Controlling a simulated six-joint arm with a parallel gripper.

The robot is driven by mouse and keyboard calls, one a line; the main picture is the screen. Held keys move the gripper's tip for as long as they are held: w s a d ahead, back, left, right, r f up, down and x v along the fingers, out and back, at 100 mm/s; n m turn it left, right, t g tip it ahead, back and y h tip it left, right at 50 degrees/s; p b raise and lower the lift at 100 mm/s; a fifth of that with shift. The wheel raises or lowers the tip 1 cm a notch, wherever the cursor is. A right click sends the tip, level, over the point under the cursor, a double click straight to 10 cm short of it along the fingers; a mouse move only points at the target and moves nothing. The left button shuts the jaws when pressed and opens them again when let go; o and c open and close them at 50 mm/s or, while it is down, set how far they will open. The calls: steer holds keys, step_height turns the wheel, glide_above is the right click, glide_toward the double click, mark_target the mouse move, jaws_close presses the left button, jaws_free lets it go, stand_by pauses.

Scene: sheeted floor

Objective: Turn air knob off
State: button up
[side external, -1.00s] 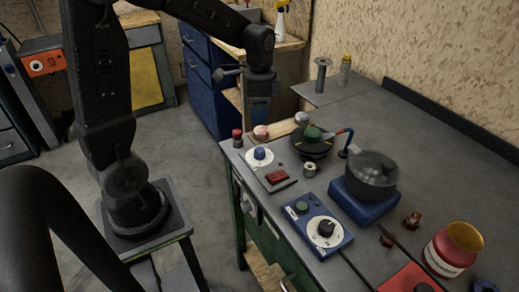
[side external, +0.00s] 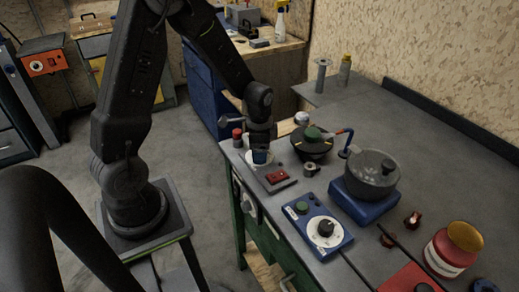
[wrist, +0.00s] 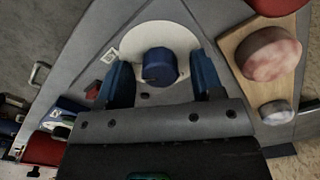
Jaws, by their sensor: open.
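A round blue knob (wrist: 159,66) on a white dial plate (wrist: 135,40) sits on a grey panel in the wrist view. In the side external view the white dial (side external: 252,159) shows beside my gripper, and the knob is mostly hidden. My gripper (wrist: 163,88) is open, with one blue finger on each side of the knob and gaps showing between fingers and knob. It also shows in the side external view (side external: 260,156), low over the panel. No label naming the air knob is readable.
A red switch (side external: 277,177) is on the same grey panel. A blue box with a black knob (side external: 326,228) stands nearer the camera. A black burner (side external: 312,146) and a pot (side external: 373,170) are to the right. A red-topped item (side external: 237,136) stands close left of my gripper.

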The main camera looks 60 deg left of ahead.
steer(key=shift+c, duration=0.3)
steer(key=c, duration=0.9)
steer(key=shift+o, duration=0.2)
steer(key=shift+n, duration=0.3)
steer(key=n, duration=0.4)
steer(key=shift+n, duration=0.3)
steer(key=n, duration=0.4)
steer(key=shift+n, duration=0.3)
steer(key=n, duration=1.4)
